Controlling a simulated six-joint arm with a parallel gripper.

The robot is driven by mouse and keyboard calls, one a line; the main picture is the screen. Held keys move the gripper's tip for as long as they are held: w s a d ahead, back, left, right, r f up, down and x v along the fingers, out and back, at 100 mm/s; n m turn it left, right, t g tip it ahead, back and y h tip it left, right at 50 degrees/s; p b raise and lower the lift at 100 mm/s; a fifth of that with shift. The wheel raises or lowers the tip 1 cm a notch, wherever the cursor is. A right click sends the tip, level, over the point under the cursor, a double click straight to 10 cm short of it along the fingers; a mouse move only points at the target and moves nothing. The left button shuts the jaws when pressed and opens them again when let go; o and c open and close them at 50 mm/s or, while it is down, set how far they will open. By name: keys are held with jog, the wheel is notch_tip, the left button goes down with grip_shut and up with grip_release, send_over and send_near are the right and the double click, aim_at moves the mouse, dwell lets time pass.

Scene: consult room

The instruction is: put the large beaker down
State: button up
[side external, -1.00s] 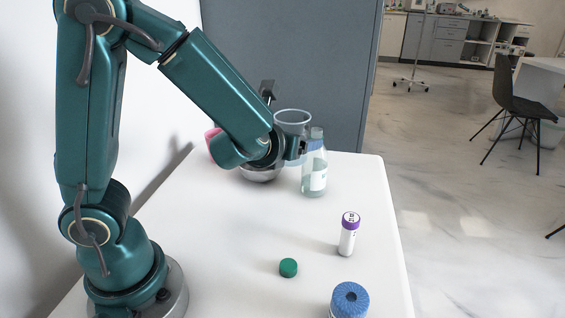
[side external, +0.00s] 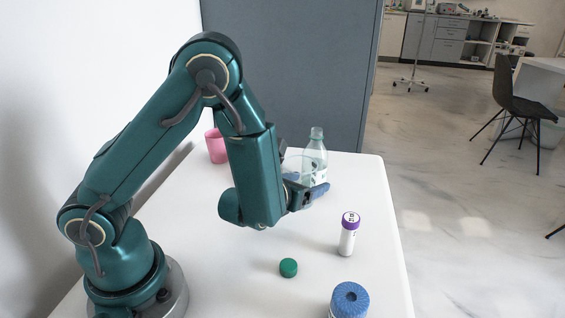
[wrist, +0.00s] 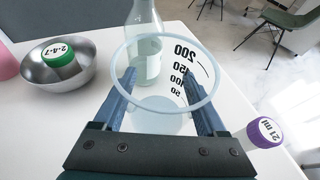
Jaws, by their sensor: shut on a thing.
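The large beaker (wrist: 163,110) is clear glass with black graduation marks up to 200. In the wrist view it sits upright between the two blue fingers of my gripper (wrist: 166,92), which is shut on it. In the side view the beaker (side external: 297,166) is partly hidden by my gripper (side external: 306,192) and stands in front of the clear bottle. It is low over the white table (side external: 225,285); I cannot tell whether its base touches the surface.
The clear bottle (side external: 316,148) is close behind the beaker. A metal bowl (wrist: 57,72) holds a green-capped item (wrist: 58,53). A pink cup (side external: 216,146), purple-capped tube (side external: 348,234), green cap (side external: 288,267) and blue-topped item (side external: 350,298) stand around. Table is clear between beaker and green cap.

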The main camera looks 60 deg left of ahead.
aim_at(304, 216)
jog(key=shift+f, duration=3.05)
jog(key=shift+f, duration=0.15)
jog(key=o, duration=1.3)
jog(key=shift+c, duration=0.2)
jog(key=shift+s+d+r, duration=0.15)
jog(key=shift+s+r, duration=0.1)
jog(key=shift+v, duration=3.5)
